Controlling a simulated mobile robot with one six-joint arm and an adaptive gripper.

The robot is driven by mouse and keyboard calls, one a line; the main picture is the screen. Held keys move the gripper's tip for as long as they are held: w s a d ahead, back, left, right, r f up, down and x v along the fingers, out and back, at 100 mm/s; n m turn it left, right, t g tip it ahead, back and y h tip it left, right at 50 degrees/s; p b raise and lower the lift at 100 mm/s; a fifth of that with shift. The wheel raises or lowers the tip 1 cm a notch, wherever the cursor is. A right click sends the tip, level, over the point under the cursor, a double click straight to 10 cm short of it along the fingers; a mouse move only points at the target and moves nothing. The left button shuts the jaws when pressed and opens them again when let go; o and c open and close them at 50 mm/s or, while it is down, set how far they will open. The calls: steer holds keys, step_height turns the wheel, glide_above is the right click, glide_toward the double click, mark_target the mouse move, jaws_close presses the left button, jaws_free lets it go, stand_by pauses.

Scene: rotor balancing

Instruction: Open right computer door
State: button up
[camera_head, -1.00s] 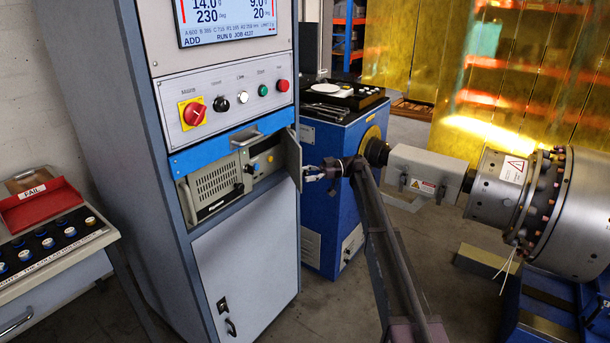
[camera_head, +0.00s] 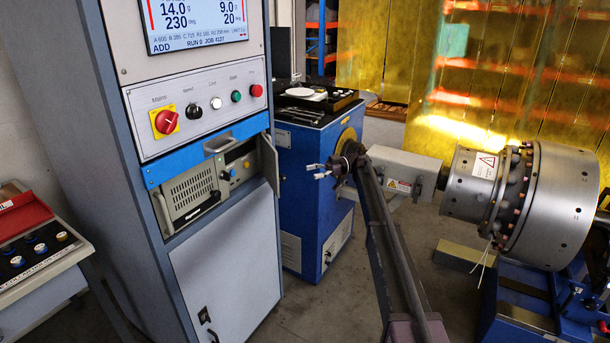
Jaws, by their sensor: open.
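The right computer door (camera_head: 270,164) is a small grey panel at the right side of the computer bay in the tall cabinet. It stands swung outward, seen nearly edge-on.
The cabinet (camera_head: 222,285) has a switch panel (camera_head: 200,112) and a screen above the bay. A blue machine (camera_head: 305,200) stands behind my gripper. A large metal rotor (camera_head: 545,205) is at the right. A tray table (camera_head: 45,260) stands at the left.

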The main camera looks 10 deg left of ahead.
steer(key=shift+w+d, duration=0.2)
steer(key=shift+d, duration=0.15)
